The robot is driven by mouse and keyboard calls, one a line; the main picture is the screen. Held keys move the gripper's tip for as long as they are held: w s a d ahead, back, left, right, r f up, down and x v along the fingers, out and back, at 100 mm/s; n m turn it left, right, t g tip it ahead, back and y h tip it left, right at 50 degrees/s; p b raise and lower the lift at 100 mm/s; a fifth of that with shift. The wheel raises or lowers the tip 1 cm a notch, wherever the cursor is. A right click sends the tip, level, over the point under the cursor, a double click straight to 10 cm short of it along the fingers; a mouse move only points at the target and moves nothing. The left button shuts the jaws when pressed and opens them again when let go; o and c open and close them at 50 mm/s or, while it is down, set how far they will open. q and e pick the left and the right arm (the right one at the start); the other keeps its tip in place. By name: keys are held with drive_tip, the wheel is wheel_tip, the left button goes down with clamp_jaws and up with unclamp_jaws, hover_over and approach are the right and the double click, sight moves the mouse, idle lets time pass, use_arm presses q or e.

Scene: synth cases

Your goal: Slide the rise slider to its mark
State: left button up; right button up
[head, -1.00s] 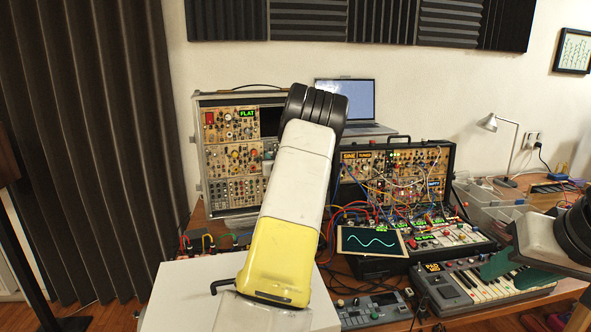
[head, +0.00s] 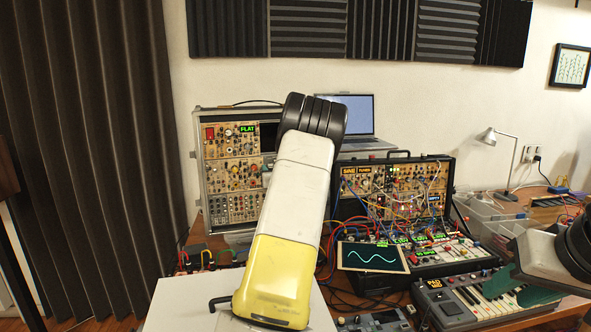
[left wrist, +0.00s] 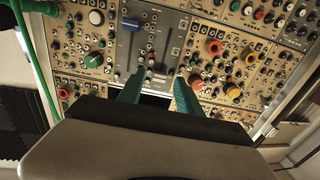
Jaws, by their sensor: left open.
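In the left wrist view, a grey module holds a slider with a blue cap (left wrist: 130,24) at one end of a long slot; I cannot read its label or make out a mark. My left gripper (left wrist: 159,93) is open and empty, its two green fingers apart over the panel, below the slider cap in the picture and not around it. In the head view my own left arm hides this gripper and part of the synth case (head: 232,190), which has a green "FLAT" display. My right gripper (head: 520,287) is at the right over a keyboard, its green fingers apart with nothing visible between them.
A patched black case (head: 400,180) with many cables stands right of my left arm. A laptop (head: 348,112) stands behind. Knobs crowd around the slider.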

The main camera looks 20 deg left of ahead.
use_arm(q)
drive_tip(key=v, duration=0.6)
drive_tip(key=shift+s+d, duration=0.15)
drive_tip(key=shift+s, duration=0.1)
drive_tip(key=shift+d, duration=0.1)
